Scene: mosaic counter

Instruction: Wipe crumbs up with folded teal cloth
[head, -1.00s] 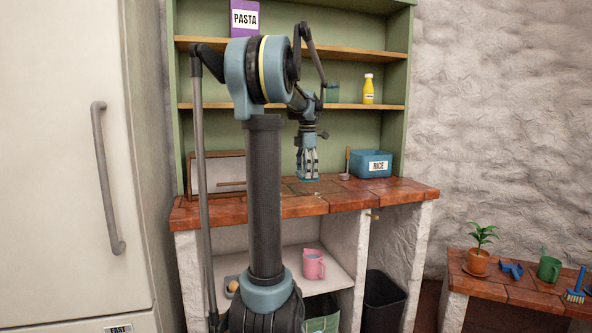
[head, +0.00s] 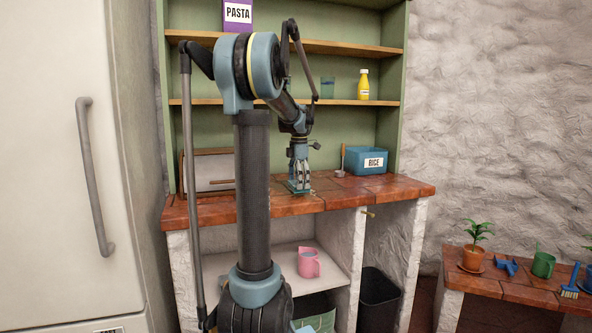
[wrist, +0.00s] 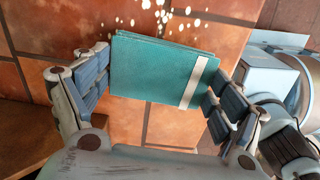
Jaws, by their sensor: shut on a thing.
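The folded teal cloth (wrist: 150,70) has a pale stripe near its right end and lies between my fingers in the wrist view. My gripper (wrist: 160,82) is shut on it, with one finger at each end. In the head view my gripper (head: 299,188) is low over the tiled counter, at its front part. White crumbs (wrist: 165,14) lie on the tiles just beyond the cloth's far edge. I cannot tell whether the cloth touches the tiles.
A blue RICE box (head: 366,160) and a scoop with a wooden handle (head: 341,165) stand at the counter's back right. A cream box-like thing (head: 208,171) is at the left. Shelves rise behind. Counter (head: 400,190) tiles at the right front are clear.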

